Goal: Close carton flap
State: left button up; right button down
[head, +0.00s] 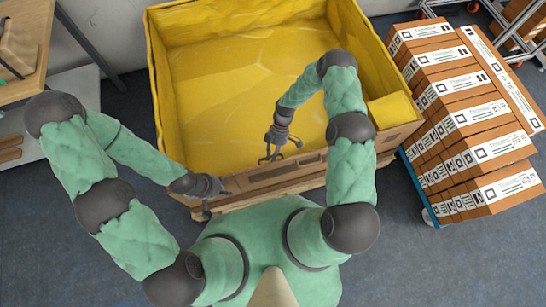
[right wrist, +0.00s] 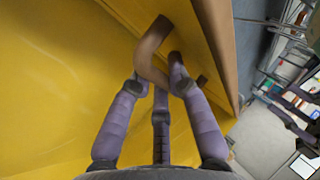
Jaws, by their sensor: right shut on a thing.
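The large carton (head: 160,100) has a yellow lining and stands open in front of me. My right gripper (head: 272,156) reaches over into the carton, just inside this side. In the right wrist view its fingers (right wrist: 156,82) are closed around a brown curved handle (right wrist: 150,45) beside the brown edge. My left gripper (head: 218,202) is at the left end of the near side, close to its top edge; whether its jaws are open is unclear.
Several labelled cardboard boxes (head: 470,120) are stacked on a blue cart at the right. A wooden table (head: 28,45) stands at the upper left. Dark floor (head: 455,260) is free at the lower right. The carton's visible interior holds only yellow lining.

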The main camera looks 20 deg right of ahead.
jog(key=shift+s+f, duration=0.25)
jog(key=shift+f, duration=0.05)
jog(key=c, duration=1.4)
grip_release()
jog(key=shift+w, duration=0.1)
jog(key=shift+r, duration=0.1)
jog(key=v, duration=1.2)
jog(key=shift+w, duration=0.1)
